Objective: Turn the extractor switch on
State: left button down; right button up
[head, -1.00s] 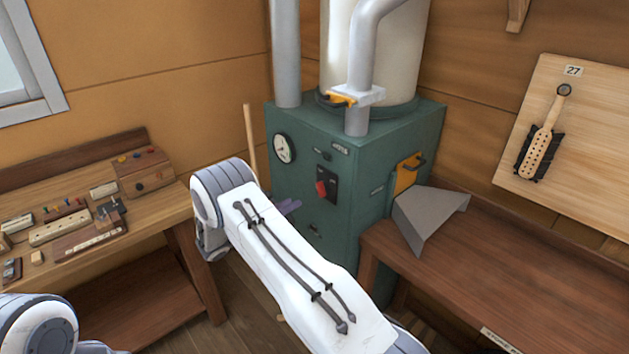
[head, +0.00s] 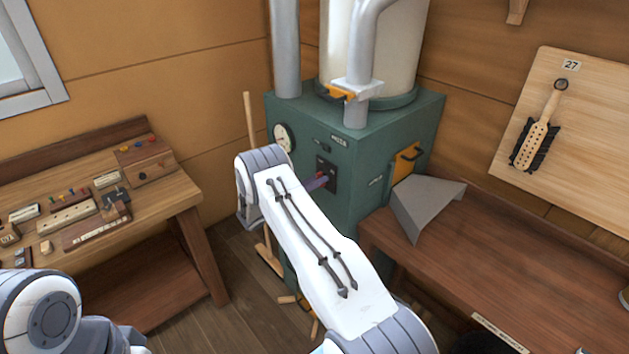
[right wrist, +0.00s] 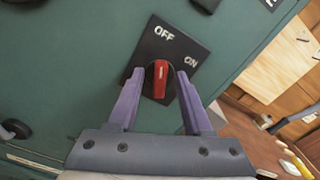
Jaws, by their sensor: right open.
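The extractor switch is a red rotary knob (right wrist: 158,80) on a black plate (right wrist: 150,48) marked OFF and ON. In the right wrist view the knob stands roughly upright in the picture, its top end nearer OFF than ON. My right gripper (right wrist: 160,88) is open, its purple fingers on either side of the knob with gaps showing. In the head view the right gripper (head: 317,182) is at the switch plate (head: 327,170) on the front of the green extractor cabinet (head: 350,205) and mostly hides the knob. My left gripper is out of view.
A pressure gauge (head: 284,138) sits left of the switch. A grey metal hood (head: 425,208) stands beside the cabinet on the right bench (head: 470,260). A broom (head: 249,120) leans behind my right arm. A left bench (head: 150,205) holds small tools.

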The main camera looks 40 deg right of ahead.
grip_shut()
jog(key=shift+s+m+b, duration=0.15)
jog(key=shift+m+b, duration=2.85)
jog(key=shift+b, duration=1.15)
jog(key=shift+s+m+b, duration=0.15)
jog(key=shift+m+b, duration=2.85)
jog(key=shift+b, duration=1.1)
grip_release()
